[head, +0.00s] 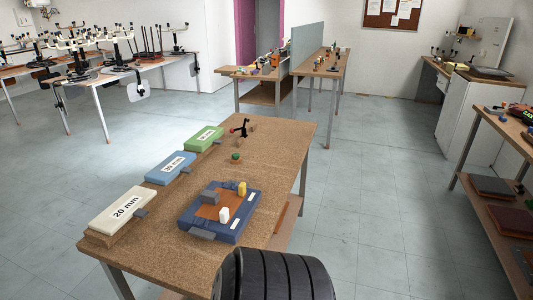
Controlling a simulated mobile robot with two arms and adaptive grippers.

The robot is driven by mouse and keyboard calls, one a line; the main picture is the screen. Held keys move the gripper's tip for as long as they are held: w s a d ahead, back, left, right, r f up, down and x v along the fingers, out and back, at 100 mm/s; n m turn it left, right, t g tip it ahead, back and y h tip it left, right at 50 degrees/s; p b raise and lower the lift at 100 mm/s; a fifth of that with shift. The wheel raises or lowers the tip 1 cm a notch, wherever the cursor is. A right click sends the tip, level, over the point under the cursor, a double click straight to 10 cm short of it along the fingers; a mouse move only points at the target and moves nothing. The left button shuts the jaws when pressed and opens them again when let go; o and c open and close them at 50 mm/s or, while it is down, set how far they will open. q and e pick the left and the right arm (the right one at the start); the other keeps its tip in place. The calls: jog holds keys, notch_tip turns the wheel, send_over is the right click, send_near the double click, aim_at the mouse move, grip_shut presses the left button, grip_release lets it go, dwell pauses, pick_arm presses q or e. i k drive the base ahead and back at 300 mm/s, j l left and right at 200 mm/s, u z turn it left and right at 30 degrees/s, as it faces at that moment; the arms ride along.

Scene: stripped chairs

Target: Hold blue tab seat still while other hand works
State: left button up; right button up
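The blue seat (243,227) lies flat on the brown work table (262,165), close to its front. It is a square navy pad with an orange-brown middle. A grey block (210,196), a yellow piece (242,188) and a white piece (224,214) stand on it. A grey tab (201,235) shows at its front edge, and small white labels lie on its right side.
A white block marked 20 mm (122,208), a blue block (170,167) and a green block (204,138) line the table's left edge. A small black and red tool (241,128) and a green piece (235,157) lie farther back. Floor is open to the right.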

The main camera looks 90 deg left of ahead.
aim_at(224, 214)
jog(key=i+j+u, duration=0.15)
jog(key=u, duration=0.25)
jog(key=i+u, duration=0.7)
jog(key=u, duration=0.15)
jog(key=i+l+u, duration=0.15)
jog(key=u, duration=0.25)
jog(key=i+j+u, duration=0.1)
jog(key=i+u, duration=0.15)
jog(key=u, duration=0.2)
jog(key=i+u, duration=0.25)
jog(key=u, duration=0.2)
jog(key=i+l+u, duration=0.1)
jog(key=i+u, duration=0.15)
jog(key=u, duration=0.2)
jog(key=i+l+u, duration=0.2)
jog(key=u, duration=0.25)
jog(key=i+l+u, duration=0.25)
jog(key=u, duration=0.2)
jog(key=i+u, duration=0.2)
jog(key=u, duration=0.25)
jog(key=i+l+u, duration=0.15)
jog(key=u, duration=0.3)
jog(key=i+l+u, duration=0.15)
jog(key=u, duration=0.3)
jog(key=l, duration=0.1)
